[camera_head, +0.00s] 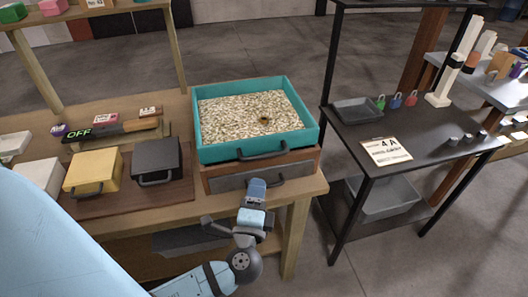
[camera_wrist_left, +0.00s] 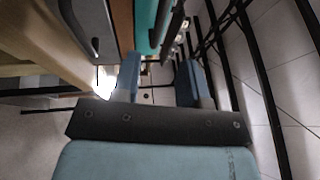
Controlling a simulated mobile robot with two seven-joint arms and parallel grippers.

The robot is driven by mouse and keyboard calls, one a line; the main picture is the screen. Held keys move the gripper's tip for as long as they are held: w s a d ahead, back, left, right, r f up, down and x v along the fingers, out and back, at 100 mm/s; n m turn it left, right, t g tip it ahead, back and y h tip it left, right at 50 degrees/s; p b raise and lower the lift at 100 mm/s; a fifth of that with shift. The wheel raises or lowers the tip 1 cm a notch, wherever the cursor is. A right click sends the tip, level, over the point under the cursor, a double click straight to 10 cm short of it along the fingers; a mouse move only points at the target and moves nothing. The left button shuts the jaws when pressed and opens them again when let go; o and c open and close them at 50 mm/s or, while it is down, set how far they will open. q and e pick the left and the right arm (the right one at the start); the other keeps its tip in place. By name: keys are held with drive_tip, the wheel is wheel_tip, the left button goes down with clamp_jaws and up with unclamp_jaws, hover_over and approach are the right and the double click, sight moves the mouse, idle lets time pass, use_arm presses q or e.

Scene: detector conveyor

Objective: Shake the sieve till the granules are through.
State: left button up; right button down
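The sieve is a teal, open-topped box (camera_head: 222,148) on the wooden table, filled with pale granules (camera_head: 250,110). A small dark spot or hollow shows among the granules, right of the middle. A dark handle (camera_head: 262,151) is on the sieve's front side. My left gripper (camera_head: 257,185) is in front of the wooden box under the sieve, below the handle and apart from it. In the left wrist view its two fingers (camera_wrist_left: 161,80) stand apart with nothing between them. The sieve's teal wall (camera_wrist_left: 145,25) shows beyond them. My right gripper is not in view.
The wooden box (camera_head: 235,181) under the sieve has a grey front and its own handle. Yellow (camera_head: 93,172) and black (camera_head: 155,160) boxes with handles stand to the left. A black rack (camera_head: 435,145) with a grey tray (camera_head: 357,110) is at right, across a narrow floor gap.

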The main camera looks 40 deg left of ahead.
sight(263, 156)
use_arm(q)
drive_tip(key=p+x, duration=0.2)
drive_tip(key=x, duration=0.8)
drive_tip(key=shift+w+a, duration=0.1)
drive_tip(key=shift+w, duration=0.15)
clamp_jaws()
